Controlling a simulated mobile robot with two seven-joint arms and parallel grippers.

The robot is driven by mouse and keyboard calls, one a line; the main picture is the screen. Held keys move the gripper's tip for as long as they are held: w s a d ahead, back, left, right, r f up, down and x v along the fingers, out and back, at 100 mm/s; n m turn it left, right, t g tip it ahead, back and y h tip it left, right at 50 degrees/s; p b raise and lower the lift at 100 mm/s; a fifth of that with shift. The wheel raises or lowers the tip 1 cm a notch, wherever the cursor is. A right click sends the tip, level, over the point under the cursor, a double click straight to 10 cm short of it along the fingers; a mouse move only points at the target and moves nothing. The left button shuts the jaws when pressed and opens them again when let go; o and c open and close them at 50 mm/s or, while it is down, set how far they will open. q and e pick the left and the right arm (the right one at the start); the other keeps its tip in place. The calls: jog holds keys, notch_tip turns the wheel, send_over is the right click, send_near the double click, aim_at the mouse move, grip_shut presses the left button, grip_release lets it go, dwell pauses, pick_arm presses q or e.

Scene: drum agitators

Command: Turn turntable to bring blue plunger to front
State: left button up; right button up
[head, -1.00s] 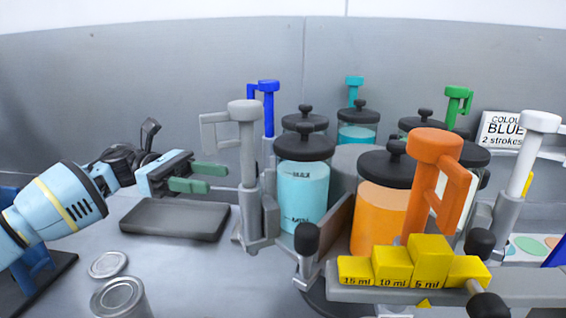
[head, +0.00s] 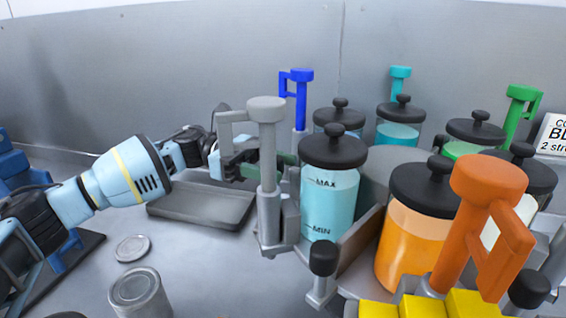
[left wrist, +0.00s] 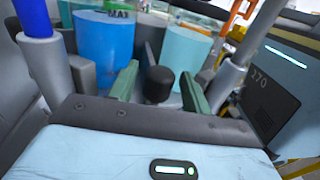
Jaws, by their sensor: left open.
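The blue plunger (head: 302,90) stands at the back left of the turntable (head: 357,238), behind the grey plunger (head: 266,145). The orange plunger (head: 489,205) is at the front right. My left gripper (head: 258,165) is open at the turntable's left rear side, partly hidden by the grey plunger's post. In the left wrist view its green fingers (left wrist: 158,85) stand apart on either side of a black knob (left wrist: 157,84). I cannot tell whether they touch it. The blue plunger's shaft (left wrist: 34,18) shows at the upper left there. My right gripper is out of view.
Lidded jars of cyan (head: 329,200) and orange (head: 412,245) liquid sit on the turntable. Yellow step blocks (head: 421,308) are in front. A grey tray (head: 200,212), a can (head: 140,292) and a round lid (head: 132,248) lie left. A sign (head: 556,134) stands back right.

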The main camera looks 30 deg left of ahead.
pick_arm(q)
jog(key=shift+w+d, duration=0.1)
jog(key=shift+d, duration=1)
grip_shut()
